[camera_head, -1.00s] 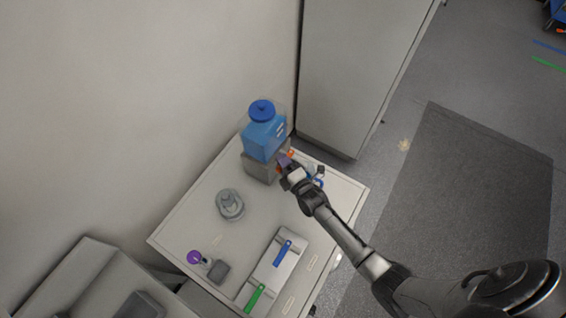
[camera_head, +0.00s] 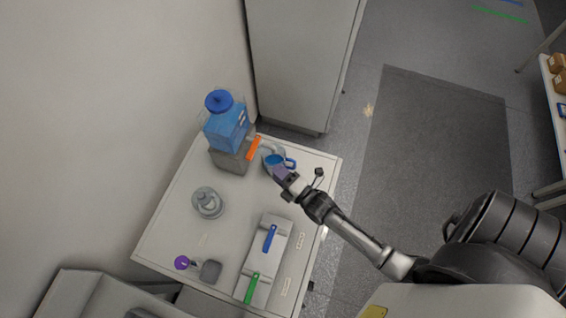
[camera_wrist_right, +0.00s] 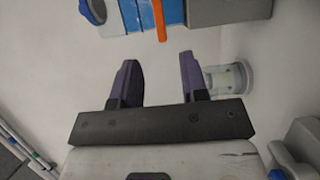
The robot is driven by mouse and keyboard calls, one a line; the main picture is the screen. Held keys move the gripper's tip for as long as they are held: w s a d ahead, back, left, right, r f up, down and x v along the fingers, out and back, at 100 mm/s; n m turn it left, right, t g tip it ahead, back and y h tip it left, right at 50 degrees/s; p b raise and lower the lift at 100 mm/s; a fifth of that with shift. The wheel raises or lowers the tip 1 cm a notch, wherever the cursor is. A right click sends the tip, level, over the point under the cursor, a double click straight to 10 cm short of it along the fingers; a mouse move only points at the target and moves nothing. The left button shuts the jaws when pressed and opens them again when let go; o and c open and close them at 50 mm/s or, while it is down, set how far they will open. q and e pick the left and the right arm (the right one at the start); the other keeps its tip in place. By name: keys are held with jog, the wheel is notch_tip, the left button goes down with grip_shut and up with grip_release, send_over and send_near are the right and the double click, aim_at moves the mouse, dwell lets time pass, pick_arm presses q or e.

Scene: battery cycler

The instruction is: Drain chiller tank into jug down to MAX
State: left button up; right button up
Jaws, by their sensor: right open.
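The chiller tank (camera_head: 226,130) is a clear-walled box with blue liquid and a blue cap (camera_head: 219,100), standing on a grey base (camera_head: 232,160) at the table's back. An orange lever (camera_head: 254,148) sticks out at its right side; it also shows in the right wrist view (camera_wrist_right: 160,20). My left gripper is out of view.
A tray (camera_head: 262,258) with blue-handled and green-handled tools lies at the front right. A purple-topped item (camera_head: 182,262) lies front left. A tall cabinet (camera_head: 302,65) stands behind.

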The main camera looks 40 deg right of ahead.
jog(key=shift+s, duration=0.75)
